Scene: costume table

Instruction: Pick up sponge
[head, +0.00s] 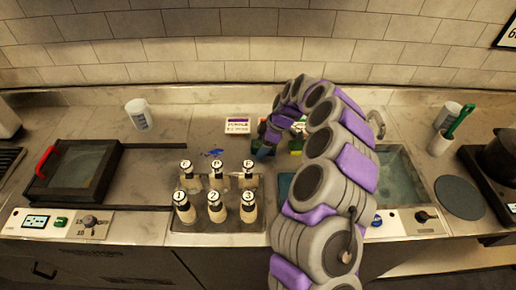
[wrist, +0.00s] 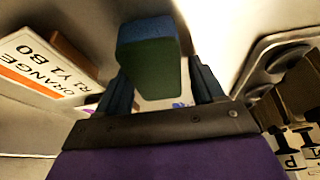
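A blue and green sponge (wrist: 155,62) shows in the wrist view, in front of my gripper's mouth. My gripper (wrist: 160,78) has its two dark blue fingers apart on either side of the sponge. A narrow gap shows between the sponge and the right finger; contact at the left finger is unclear. In the head view my gripper (head: 272,143) is low over the counter behind the bottles, mostly hidden by my arm. Small blue and green patches show beside it there, and I cannot tell clearly which belong to the sponge.
Several labelled bottles (head: 216,204) stand in a tray left of my arm. A sink (head: 400,180) is right. A white cup (head: 139,114) stands left, near clear counter.

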